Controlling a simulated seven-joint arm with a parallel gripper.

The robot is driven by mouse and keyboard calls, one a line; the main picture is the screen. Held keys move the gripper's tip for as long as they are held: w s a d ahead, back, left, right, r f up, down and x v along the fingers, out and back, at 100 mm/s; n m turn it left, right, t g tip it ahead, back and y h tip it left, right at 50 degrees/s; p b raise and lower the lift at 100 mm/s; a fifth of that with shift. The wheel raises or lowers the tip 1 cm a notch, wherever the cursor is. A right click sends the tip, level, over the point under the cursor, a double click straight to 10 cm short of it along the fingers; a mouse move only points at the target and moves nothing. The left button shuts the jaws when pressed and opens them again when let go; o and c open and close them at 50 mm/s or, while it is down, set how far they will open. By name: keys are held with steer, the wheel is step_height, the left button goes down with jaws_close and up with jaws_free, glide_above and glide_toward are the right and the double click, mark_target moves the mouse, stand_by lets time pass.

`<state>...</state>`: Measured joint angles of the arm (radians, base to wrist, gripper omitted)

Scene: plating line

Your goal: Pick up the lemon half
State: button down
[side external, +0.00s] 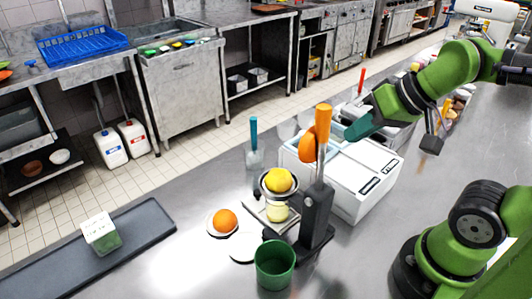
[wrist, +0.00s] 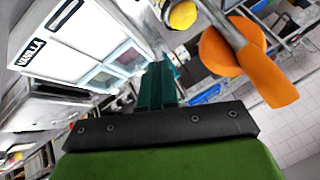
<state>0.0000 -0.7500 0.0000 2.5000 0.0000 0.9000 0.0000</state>
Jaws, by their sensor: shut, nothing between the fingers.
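The yellow lemon half (side external: 279,180) sits on top of the hand juicer's cup, over a glass with pale yellow contents. It also shows at the top of the wrist view (wrist: 183,14), partly cut off. The juicer (side external: 316,213) has a dark upright post, an orange handle (side external: 323,120) and an orange dome (side external: 308,146) raised above the lemon half. My gripper (side external: 360,129) has teal fingers, shut and empty. It is up and to the right of the juicer, over the white tubs, clearly apart from the lemon half. The wrist view shows its fingers together (wrist: 157,84).
White labelled tubs (side external: 345,185) stand right behind the juicer. An orange (side external: 224,221) rests on a white plate. An empty white plate (side external: 243,247) and a green cup (side external: 275,264) stand in front. A dark mat (side external: 150,232) at left holds a green-and-white box (side external: 101,234).

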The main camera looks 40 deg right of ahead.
steer(key=shift+c, duration=0.8)
jaws_free()
step_height(320, 180, up, 10)
steer(key=m+g+h, duration=0.2)
steer(key=m+g, duration=0.3)
steer(key=g, duration=0.2)
glide_above(279, 172)
step_height(279, 172, down, 16)
steer(key=shift+a+f, duration=0.1)
steer(key=shift+a, duration=0.05)
steer(key=shift+d+f, duration=0.2)
steer(key=shift+f, duration=2.5)
